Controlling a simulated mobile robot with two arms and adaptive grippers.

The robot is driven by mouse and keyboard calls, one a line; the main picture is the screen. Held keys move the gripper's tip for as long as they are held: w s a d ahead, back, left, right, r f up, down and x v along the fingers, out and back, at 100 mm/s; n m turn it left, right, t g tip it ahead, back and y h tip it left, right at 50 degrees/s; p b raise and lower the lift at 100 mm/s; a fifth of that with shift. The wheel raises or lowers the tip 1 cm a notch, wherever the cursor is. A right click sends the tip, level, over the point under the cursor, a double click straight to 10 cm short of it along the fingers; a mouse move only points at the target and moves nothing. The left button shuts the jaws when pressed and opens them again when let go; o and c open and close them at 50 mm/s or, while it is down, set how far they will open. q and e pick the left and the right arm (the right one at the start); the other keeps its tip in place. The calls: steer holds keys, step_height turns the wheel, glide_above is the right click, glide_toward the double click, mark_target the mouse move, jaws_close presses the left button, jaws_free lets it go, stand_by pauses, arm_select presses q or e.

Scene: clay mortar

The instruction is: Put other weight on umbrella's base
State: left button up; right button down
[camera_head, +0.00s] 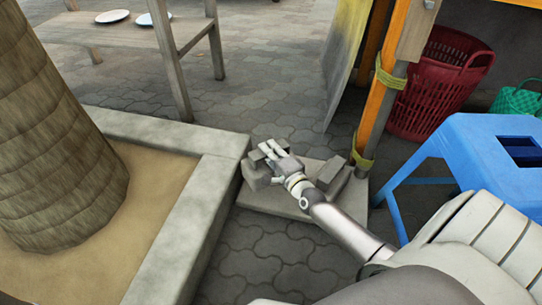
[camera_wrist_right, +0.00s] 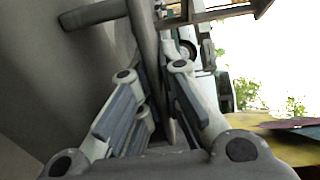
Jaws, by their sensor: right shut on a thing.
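The umbrella's base is a flat grey slab (camera_head: 275,205) on the paving, beside the orange and grey umbrella pole (camera_head: 372,110). One grey weight (camera_head: 335,172) sits on the slab near the pole. My right gripper (camera_head: 268,152) is shut on the other grey weight (camera_head: 256,175), at the slab's left end near the kerb. I cannot tell if this weight touches the slab. In the right wrist view the fingers (camera_wrist_right: 160,105) stand close together around a grey part. My left gripper is not in view.
A stone kerb (camera_head: 215,170) with sand and a tree trunk (camera_head: 55,130) lies left. A blue stool (camera_head: 480,150) stands right. A red basket (camera_head: 435,85) and a green basket (camera_head: 515,100) are behind it. A wooden table (camera_head: 120,35) with white plates stands at the back.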

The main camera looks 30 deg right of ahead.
steer(key=shift+w+d+f+b, duration=0.3)
steer(key=shift+w+f+b, duration=0.1)
steer(key=shift+w+b, duration=0.2)
steer(key=shift+w+d+f+b, duration=0.3)
steer(key=shift+w+f+b, duration=0.05)
steer(key=shift+w+b, duration=0.25)
steer(key=shift+f, duration=0.1)
steer(key=shift+w+d+f+b, duration=0.15)
steer(key=shift+w+f+b, duration=0.25)
steer(key=shift+b, duration=0.2)
steer(key=shift+f+b, duration=1.1)
steer(key=shift+f, duration=0.4)
steer(key=c, duration=2.1)
jaws_free()
steer(key=shift+s+f, duration=0.2)
steer(key=shift+f, duration=0.4)
steer(key=o, duration=0.5)
steer(key=shift+r, duration=0.15)
